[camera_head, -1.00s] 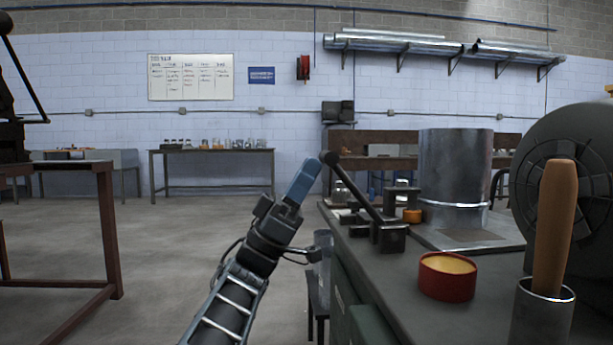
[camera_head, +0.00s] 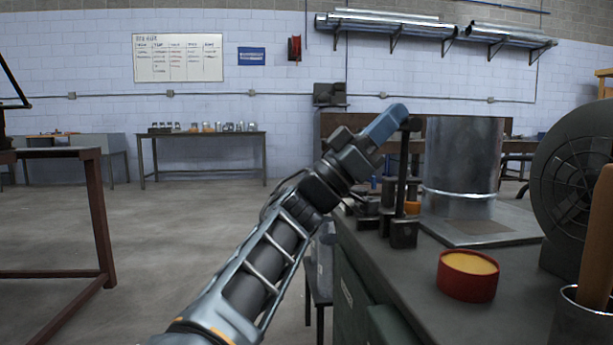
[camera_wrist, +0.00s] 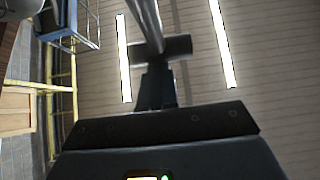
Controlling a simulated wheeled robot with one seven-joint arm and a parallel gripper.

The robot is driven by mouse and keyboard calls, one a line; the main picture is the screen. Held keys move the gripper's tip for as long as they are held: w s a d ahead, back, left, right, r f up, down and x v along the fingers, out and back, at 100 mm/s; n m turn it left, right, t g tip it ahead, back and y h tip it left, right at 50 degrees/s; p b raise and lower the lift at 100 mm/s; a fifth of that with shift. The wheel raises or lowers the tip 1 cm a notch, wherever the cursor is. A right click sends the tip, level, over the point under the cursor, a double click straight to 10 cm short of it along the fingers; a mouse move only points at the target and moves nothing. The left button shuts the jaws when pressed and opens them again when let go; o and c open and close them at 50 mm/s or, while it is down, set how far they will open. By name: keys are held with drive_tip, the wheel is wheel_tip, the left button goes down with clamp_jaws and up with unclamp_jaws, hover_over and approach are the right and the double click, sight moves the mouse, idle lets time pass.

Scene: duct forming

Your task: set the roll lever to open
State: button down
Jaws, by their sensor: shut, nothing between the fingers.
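The roll lever (camera_head: 403,165) is a dark rod with a round knob, rising from a black block (camera_head: 403,233) on the bench. It stands about upright in the head view. My gripper (camera_head: 398,114) has blue fingertips, is shut and empty, and is at the knob end of the lever. The fingertips look to be touching the knob, or right in front of it. In the wrist view, a rod with a dark cross-piece (camera_wrist: 165,47) shows just beyond the gripper; I cannot tell surely which part it is.
A metal cylinder (camera_head: 461,155) stands on a plate behind the lever. A red tin (camera_head: 467,276) with yellow contents sits on the bench (camera_head: 400,290) in front. A large dark round wheel (camera_head: 580,185) is at the right. The floor to the left is open.

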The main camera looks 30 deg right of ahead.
sight(403, 140)
drive_tip(key=d, duration=0.1)
drive_tip(key=s+d+y, duration=0.1)
drive_tip(key=d, duration=0.1)
drive_tip(key=d+y+b, duration=0.1)
drive_tip(key=d, duration=0.1)
drive_tip(key=shift+s+d+t, duration=0.15)
drive_tip(key=shift+s+t, duration=0.15)
drive_tip(key=shift+s, duration=0.05)
drive_tip(key=shift+s+d+f+y, duration=0.15)
drive_tip(key=shift+d+y, duration=0.15)
drive_tip(key=shift+d, duration=0.2)
drive_tip(key=shift+s+d+f+y, duration=0.1)
drive_tip(key=shift+d+y, duration=0.2)
drive_tip(key=shift+d, duration=0.15)
drive_tip(key=shift+a, duration=0.1)
drive_tip(key=shift+p+v, duration=0.55)
drive_tip(key=shift+v, duration=3.3)
